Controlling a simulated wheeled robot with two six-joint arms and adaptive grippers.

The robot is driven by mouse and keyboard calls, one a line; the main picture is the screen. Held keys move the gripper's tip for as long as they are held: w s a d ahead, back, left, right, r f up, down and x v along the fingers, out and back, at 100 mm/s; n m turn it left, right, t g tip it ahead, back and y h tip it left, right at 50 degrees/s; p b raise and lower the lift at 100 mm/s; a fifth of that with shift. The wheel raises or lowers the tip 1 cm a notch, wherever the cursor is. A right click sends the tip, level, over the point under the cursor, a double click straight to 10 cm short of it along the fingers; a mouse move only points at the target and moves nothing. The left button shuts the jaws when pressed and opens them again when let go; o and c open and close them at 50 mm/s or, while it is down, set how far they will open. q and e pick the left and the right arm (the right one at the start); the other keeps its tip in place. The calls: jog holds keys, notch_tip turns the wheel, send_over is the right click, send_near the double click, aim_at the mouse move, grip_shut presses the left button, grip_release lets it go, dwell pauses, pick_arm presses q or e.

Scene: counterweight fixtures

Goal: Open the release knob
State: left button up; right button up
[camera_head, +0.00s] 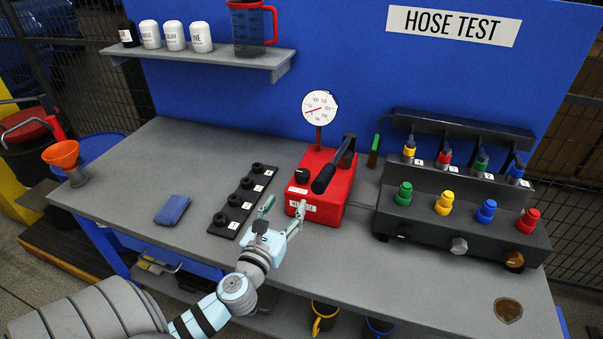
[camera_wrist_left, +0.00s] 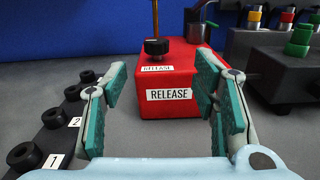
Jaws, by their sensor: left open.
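The release knob (camera_head: 302,174) is a small black knob on top of the red pump box (camera_head: 333,206), above a label reading RELEASE. In the left wrist view the knob (camera_wrist_left: 157,46) stands upright on the box, beyond and between my fingers. My left gripper (camera_head: 284,216) is open and empty at the front left of the red box, with its fingers pointing at the box's front face. In the left wrist view the gripper (camera_wrist_left: 160,110) has its green pads spread wide, framing the front RELEASE label. The gripper is apart from the knob. My right gripper is not in view.
A black pump handle (camera_head: 325,178) and a pressure gauge (camera_head: 319,107) rise from the box. A strip of black fittings (camera_head: 241,200) lies left of it. A dark hose rack (camera_head: 460,210) with coloured caps stands right. A blue cloth (camera_head: 172,210) lies on the grey bench (camera_head: 400,280).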

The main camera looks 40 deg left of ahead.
aim_at(300, 177)
pick_arm(q)
jog(key=x, duration=1.4)
jog(key=shift+a+f, duration=0.3)
jog(key=shift+a, duration=0.1)
jog(key=c, duration=1.2)
jog(key=shift+n+y, duration=0.3)
